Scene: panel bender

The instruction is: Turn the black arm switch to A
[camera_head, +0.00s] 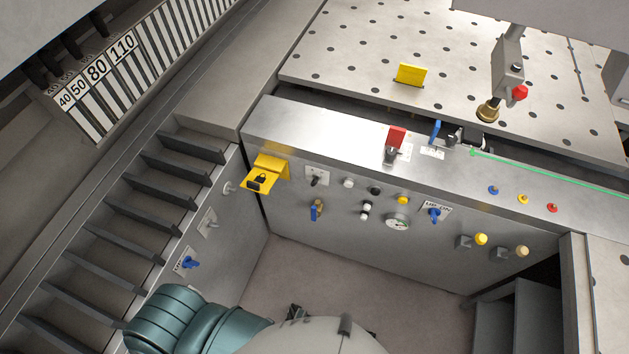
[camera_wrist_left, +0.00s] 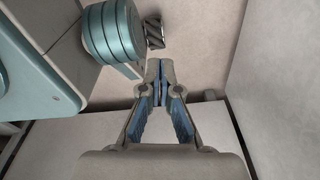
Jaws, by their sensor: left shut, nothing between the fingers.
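A small dark lever switch (camera_head: 316,178) sits on a pale plate on the grey front panel of the machine. It looks like the black arm switch; its lettering is too small to read, so its setting cannot be told. My left gripper (camera_wrist_left: 160,72) shows in the left wrist view, fingertips together and empty, with bare grey and beige surfaces around it. No switch shows in that view. In the head view the gripper's fingers cannot be made out. My right gripper is in neither view.
A yellow bracket with a padlock (camera_head: 268,172) projects left of the switch. Blue handles (camera_head: 317,210), knobs and a round gauge (camera_head: 397,222) share the panel. A red-capped switch (camera_head: 396,140) stands on the ledge above. Open floor (camera_head: 310,265) lies before the panel.

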